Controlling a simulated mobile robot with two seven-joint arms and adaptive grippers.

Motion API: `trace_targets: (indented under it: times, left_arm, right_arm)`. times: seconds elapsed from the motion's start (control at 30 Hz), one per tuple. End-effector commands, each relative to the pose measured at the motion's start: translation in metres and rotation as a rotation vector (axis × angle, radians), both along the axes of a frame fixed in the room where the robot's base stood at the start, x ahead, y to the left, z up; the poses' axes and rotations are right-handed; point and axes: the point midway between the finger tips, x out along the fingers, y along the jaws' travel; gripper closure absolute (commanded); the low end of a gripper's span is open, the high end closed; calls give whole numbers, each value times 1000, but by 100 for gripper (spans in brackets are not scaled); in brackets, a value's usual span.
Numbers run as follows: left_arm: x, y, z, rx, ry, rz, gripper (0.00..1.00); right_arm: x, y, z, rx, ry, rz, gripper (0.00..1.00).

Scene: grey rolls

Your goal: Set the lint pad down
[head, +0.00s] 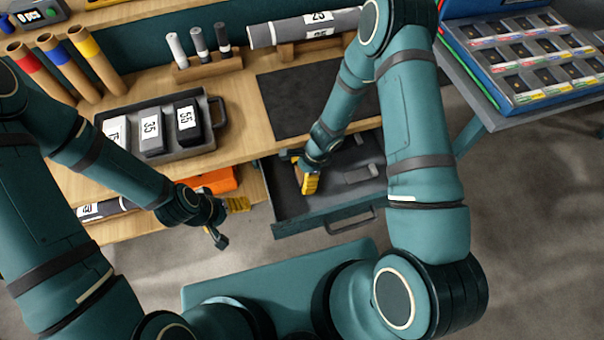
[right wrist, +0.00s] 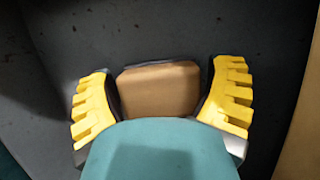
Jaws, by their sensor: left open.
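The lint pad (right wrist: 160,88) is a tan-brown block with a dark edge, seen between the yellow fingers of my right gripper (right wrist: 162,100) in the right wrist view. The fingers press against its two sides. In the head view my right gripper (head: 309,184) points down inside the open grey drawer (head: 290,206), near its left side. Whether the pad touches the drawer floor cannot be told. My left gripper (head: 231,222) is open and empty, in front of the bench and left of the drawer.
A small grey block (head: 362,173) lies in the drawer, right of my right gripper. On the bench are a tray (head: 205,147) with numbered blocks, a dark mat (head: 300,100), upright rolls and a large grey roll (head: 262,36). A blue case (head: 512,103) stands on a side table.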

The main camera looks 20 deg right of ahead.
Motion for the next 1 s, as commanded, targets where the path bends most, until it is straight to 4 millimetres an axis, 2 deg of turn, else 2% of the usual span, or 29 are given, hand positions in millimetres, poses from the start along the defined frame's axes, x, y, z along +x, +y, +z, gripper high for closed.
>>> trace_targets:
  times: [0.37, 0.5, 0.8, 1.0]
  left_arm:
    - [0, 0, 2, 0, -1, 0, 14]
    - [2, 0, 7, 0, -4, 3, 14]
    - [3, 0, 9, 2, -7, 5, 14]
    - [3, 1, 10, 2, -7, 6, 14]
  right_arm:
    - [0, 0, 2, 0, 0, 0, 0]
    - [1, -5, 17, 0, -2, 0, 0]
    - [3, -69, 14, -2, -1, -4, 0]
    - [4, -105, 14, -1, -1, -4, 0]
